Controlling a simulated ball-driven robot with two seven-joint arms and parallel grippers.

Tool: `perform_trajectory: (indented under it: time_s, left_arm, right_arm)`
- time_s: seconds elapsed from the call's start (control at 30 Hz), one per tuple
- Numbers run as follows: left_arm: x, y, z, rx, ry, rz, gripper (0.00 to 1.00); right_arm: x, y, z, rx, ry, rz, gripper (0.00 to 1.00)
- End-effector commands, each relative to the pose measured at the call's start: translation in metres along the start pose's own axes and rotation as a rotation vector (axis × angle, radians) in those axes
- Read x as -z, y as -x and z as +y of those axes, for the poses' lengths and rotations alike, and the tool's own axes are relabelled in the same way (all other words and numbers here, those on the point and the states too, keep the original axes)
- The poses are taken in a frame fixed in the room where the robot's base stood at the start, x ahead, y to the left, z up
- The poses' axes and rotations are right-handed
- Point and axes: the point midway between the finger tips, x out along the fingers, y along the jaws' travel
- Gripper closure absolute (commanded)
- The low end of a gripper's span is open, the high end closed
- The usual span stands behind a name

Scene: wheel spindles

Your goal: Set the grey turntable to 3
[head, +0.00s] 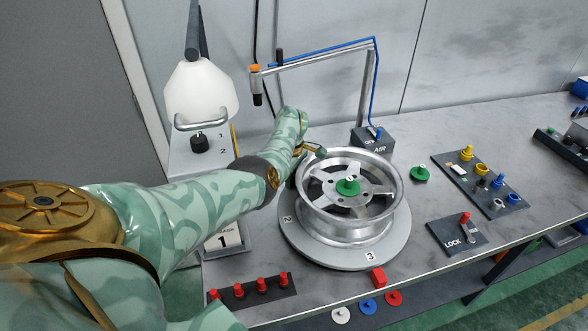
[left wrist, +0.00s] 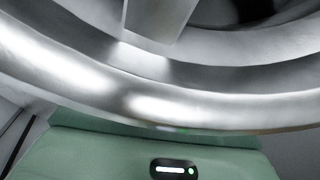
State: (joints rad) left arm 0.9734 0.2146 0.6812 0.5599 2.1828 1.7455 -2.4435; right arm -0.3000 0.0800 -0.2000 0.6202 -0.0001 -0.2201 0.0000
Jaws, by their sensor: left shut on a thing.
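The grey turntable (head: 300,246) is a round disc on the bench, with a label 2 (head: 287,219) on its left edge and a label 3 (head: 370,256) at its front. A silver spoked wheel (head: 352,228) lies flat on it, with a green knob (head: 348,186) at its hub. A red block (head: 377,278) stands at the front edge, just in front of and slightly right of the 3. My left gripper (head: 318,150) is shut at the wheel's back-left rim; its fingertips are hard to make out. In the left wrist view the rim (left wrist: 150,105) passes close above the green gripper body. My right gripper is out of view.
A lock plate (head: 452,238) with a red knob and a tray (head: 480,180) of coloured knobs stand to the right. An air post (head: 367,90) rises behind the wheel. A strip of red pegs (head: 250,291) lies at front left. A number 1 card (head: 222,241) stands left.

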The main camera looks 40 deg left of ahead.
Motion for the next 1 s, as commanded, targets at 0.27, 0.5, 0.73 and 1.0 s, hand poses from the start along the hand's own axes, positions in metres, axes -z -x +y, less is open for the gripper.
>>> perform_trajectory:
  time_s: [0.27, 0.5, 0.73, 1.0]
  left_arm:
    - [0.0, 0.001, 0.002, -0.006, -0.005, 0.0, 1.0]
    - [0.0, 0.002, 0.002, -0.006, -0.005, 0.0, 0.59]
    - [0.0, 0.002, 0.001, -0.004, -0.004, 0.0, 0.59]
    - [0.0, 0.045, 0.003, -0.008, -0.004, 0.0, 0.59]
  right_arm:
    - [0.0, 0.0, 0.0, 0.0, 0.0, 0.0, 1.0]
    - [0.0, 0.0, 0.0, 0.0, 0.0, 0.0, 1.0]
    - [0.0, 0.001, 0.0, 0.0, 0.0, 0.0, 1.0]
    - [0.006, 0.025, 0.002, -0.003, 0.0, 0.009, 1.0]
